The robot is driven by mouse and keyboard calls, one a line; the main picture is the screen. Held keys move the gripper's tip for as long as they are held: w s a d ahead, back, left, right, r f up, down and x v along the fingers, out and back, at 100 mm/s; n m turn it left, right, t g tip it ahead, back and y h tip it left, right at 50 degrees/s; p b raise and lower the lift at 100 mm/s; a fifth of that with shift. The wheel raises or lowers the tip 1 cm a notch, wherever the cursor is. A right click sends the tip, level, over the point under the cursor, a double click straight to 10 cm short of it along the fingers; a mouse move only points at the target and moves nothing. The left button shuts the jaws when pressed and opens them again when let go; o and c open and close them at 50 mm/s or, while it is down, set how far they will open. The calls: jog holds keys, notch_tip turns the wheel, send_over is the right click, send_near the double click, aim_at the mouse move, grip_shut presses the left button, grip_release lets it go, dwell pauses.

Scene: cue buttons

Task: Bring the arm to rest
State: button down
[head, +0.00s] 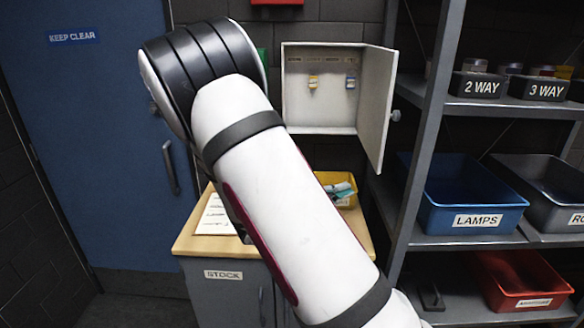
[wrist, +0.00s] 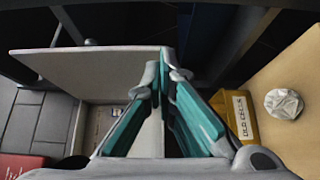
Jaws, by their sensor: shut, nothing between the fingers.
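My arm (head: 265,170) runs from the lower right to the upper left of the head view, in front of the cabinet and counter. The open white key cabinet (head: 322,115) is on the wall behind, with two small tags hanging inside. Its door also shows in the wrist view (wrist: 85,72), beyond and left of the fingers.
A wooden counter (head: 190,244) holds a paper sheet and a yellow bin (head: 353,198). The yellow bin (wrist: 238,117) and a crumpled white ball (wrist: 284,104) lie right of my fingers. Shelves with a blue LAMPS bin (head: 470,192) stand right; a blue door (head: 100,150) stands left.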

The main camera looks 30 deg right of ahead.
jog(key=s+a+r+m+g+y, duration=0.1)
jog(key=s+a+y, duration=0.3)
jog(key=s+y, duration=0.15)
jog(key=s+a+r+m+g+y, duration=0.1)
jog(key=s+a+r+m+y, duration=0.1)
jog(key=s+a+y, duration=0.4)
jog(key=s+a+r+n+t+y, duration=0.1)
jog(key=s+a+r+t+y, duration=0.2)
jog(key=a, duration=0.4)
jog(key=s+a+r+n+t+y, duration=0.2)
jog(key=s+a+r+t+y, duration=0.1)
jog(key=a, duration=0.5)
notch_tip(320, 180, up, 2)
jog(key=shift+s+r+t, duration=0.1)
jog(key=shift+s+t, duration=0.6)
jog(key=shift+t, duration=0.1)
